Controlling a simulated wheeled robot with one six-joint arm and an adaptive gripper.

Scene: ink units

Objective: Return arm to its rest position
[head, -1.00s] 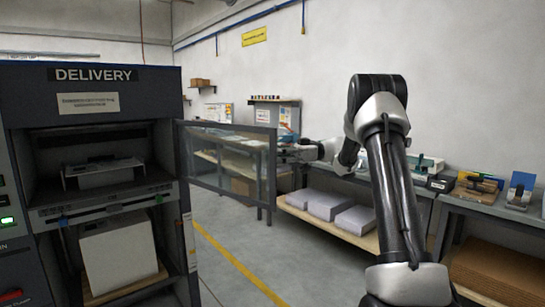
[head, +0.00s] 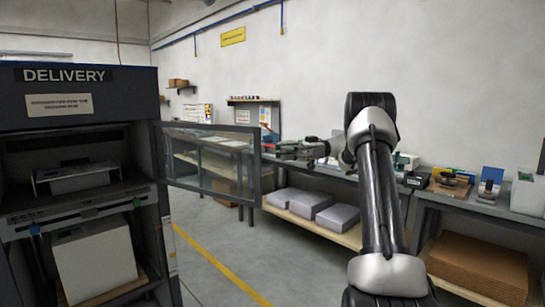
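My arm rises from the bottom of the head view, bends at the elbow, and its far end points left. My gripper (head: 280,151) is at that far end, near the right edge of the open glazed door. It is small and partly dark against the bench behind, so I cannot tell whether its fingers are open or shut. I see nothing clearly held in it.
The delivery cabinet (head: 72,105) stands at the left, with a white box (head: 95,262) on its lower shelf. Its glazed door (head: 212,162) stands open into the room. Workbenches (head: 470,203) line the wall, with wrapped packs (head: 338,217) below. Floor between is clear.

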